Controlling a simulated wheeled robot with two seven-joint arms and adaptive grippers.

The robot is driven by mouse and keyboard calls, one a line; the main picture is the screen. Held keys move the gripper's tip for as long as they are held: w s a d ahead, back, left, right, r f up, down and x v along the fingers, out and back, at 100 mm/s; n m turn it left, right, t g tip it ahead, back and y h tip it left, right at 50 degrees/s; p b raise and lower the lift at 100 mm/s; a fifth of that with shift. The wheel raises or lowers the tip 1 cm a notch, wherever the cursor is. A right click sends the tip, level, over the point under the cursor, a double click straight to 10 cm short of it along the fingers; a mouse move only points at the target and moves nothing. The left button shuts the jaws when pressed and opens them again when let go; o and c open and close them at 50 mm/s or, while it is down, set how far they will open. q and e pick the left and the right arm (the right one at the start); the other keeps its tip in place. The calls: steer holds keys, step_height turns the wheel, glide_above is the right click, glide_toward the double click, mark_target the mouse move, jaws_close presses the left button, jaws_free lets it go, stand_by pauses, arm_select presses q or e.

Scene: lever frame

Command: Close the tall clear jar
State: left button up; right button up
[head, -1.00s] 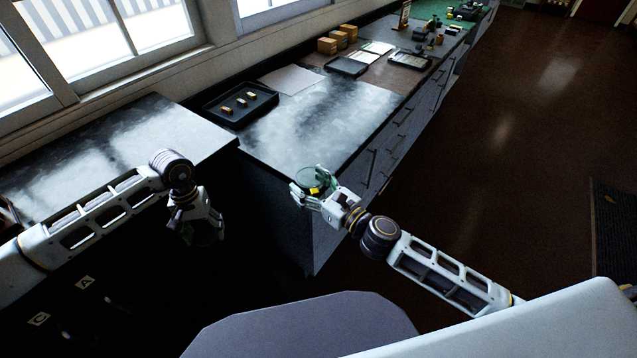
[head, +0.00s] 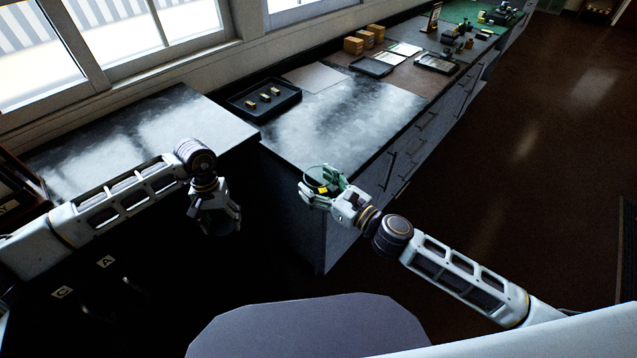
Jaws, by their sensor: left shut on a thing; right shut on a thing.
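My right gripper (head: 324,192) is shut around a clear, greenish round jar (head: 318,176), seen from above at the front corner of the dark counter. A small yellow thing (head: 323,189) shows at the jar, and I cannot tell whether it is inside. The jar's lower part is hidden by the fingers. My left gripper (head: 219,218) points down over the dark gap left of the jar, apart from it. It is shut on a dark thing (head: 222,230), too dim to make out; I cannot tell whether it is the lid.
The dark counter (head: 335,125) bears a black tray (head: 240,108) with several small blocks. Wooden boxes (head: 365,38), papers and small trays stand farther back. Open floor (head: 530,150) is at right.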

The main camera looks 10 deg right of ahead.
arm_select(q)
steer(key=w+d+r, duration=0.4)
steer(key=d+r, duration=0.4)
arm_select(e)
steer(key=shift+r, duration=0.1)
arm_select(q)
step_height(320, 180, up, 16)
steer(key=f+n+h, duration=0.1)
steer(key=n, duration=0.8)
glide_above(318, 165)
steer(key=s+a, duration=0.2)
steer(key=shift+s+d+r+n+t, duration=0.3)
steer(key=shift+s+d+r+n, duration=0.2)
steer(key=shift+d+r+n, duration=0.3)
steer(key=shift+f, duration=0.15)
steer(key=shift+f, duration=1.8)
steer(key=shift+f, duration=0.1)
steer(key=shift+f, duration=0.8)
steer(key=shift+f, duration=0.55)
